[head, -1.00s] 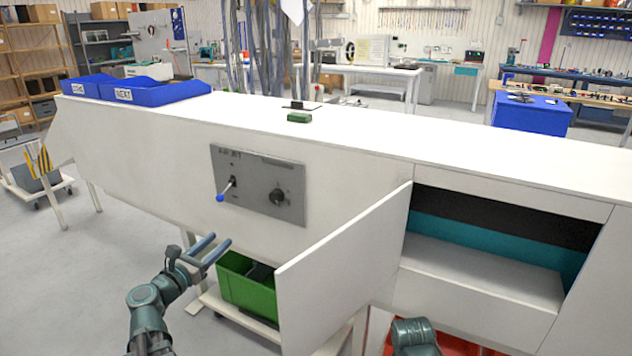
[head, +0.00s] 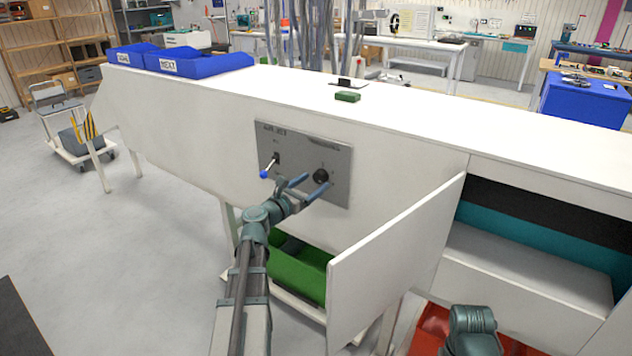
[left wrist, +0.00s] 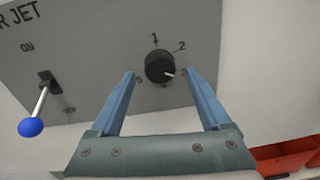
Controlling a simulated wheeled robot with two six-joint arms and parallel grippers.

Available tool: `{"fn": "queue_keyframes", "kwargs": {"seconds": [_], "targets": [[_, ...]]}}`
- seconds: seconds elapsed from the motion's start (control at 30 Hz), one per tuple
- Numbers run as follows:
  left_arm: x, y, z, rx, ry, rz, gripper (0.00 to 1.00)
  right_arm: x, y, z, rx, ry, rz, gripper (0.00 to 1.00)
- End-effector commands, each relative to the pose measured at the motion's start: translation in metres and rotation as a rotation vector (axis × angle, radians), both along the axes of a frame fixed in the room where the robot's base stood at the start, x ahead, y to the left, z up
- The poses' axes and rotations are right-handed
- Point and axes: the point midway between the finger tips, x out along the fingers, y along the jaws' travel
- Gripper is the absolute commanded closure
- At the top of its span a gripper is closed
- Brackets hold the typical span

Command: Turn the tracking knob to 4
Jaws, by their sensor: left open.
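The black tracking knob (head: 321,176) is on the grey panel (head: 290,143) on the front of the white machine. My left gripper (head: 313,186) is open in front of the panel. In the wrist view its blue fingertips (left wrist: 160,75) flank the knob, with gaps on both sides.
A blue-tipped lever switch (left wrist: 40,105) marked ON sits left of the knob. An open white door (head: 395,260) juts out to the right of my left arm. A green crate (head: 300,270) is below the panel. Blue bins (head: 200,64) stand on the machine top.

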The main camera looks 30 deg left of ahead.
Motion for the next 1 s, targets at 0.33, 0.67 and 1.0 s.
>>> {"fn": "queue_keyframes", "kwargs": {"seconds": [0.33,0.67,1.0], "targets": [[0.021,-0.002,0.000,0.000,0.000,0.000,0.19,0.000,0.000,0.000,0.000,0.000,0.000,0.00],[0.020,-0.002,0.000,0.000,0.000,0.001,0.39,0.000,0.000,0.000,0.000,0.000,0.000,0.00],[0.020,-0.002,0.000,0.000,0.000,0.001,1.00,0.000,0.000,0.000,0.000,0.000,0.000,0.00]]}}
